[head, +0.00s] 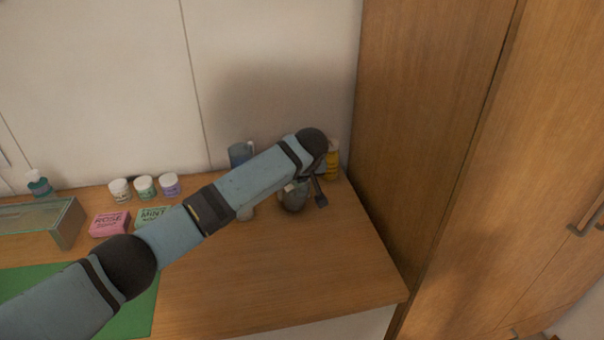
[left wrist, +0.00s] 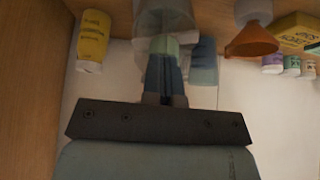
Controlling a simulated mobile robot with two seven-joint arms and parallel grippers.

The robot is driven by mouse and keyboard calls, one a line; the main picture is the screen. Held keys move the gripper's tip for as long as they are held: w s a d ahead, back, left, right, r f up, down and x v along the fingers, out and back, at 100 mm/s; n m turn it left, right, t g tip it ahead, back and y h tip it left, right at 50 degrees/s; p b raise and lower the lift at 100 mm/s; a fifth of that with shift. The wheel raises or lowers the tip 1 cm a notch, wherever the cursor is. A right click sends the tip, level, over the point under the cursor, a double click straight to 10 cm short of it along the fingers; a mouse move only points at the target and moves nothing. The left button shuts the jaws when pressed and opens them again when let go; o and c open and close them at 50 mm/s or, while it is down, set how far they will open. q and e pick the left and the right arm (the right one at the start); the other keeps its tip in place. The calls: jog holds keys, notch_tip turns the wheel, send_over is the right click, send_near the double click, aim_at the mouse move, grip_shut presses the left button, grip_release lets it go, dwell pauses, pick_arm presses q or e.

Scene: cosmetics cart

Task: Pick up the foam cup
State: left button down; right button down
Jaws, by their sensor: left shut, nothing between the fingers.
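I cannot tell for certain which thing is the foam cup. A small whitish, cup-like thing (head: 245,212) shows just below my arm in the head view and is mostly hidden by it. A pale rounded thing (left wrist: 253,10) is cut off at the top of the left wrist view. My left gripper (head: 319,192) points down over the back right of the counter, beside a grey rounded vessel (head: 293,198). In the left wrist view its fingers (left wrist: 165,75) are together and empty, in front of a translucent vessel (left wrist: 163,18). My right gripper is out of view.
A yellow bottle (head: 332,160) stands near the tall wooden cabinet (head: 430,130). A blue container (head: 240,153) is by the wall. An orange funnel (left wrist: 252,40) shows in the wrist view. Jars (head: 145,187) and boxes (head: 109,223) are left. The counter's front right (head: 290,265) is clear.

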pick_arm(q)
jog(key=v, duration=1.4)
jog(key=shift+b, duration=0.3)
jog(key=c, duration=1.8)
grip_release()
jog(key=shift+c, duration=0.2)
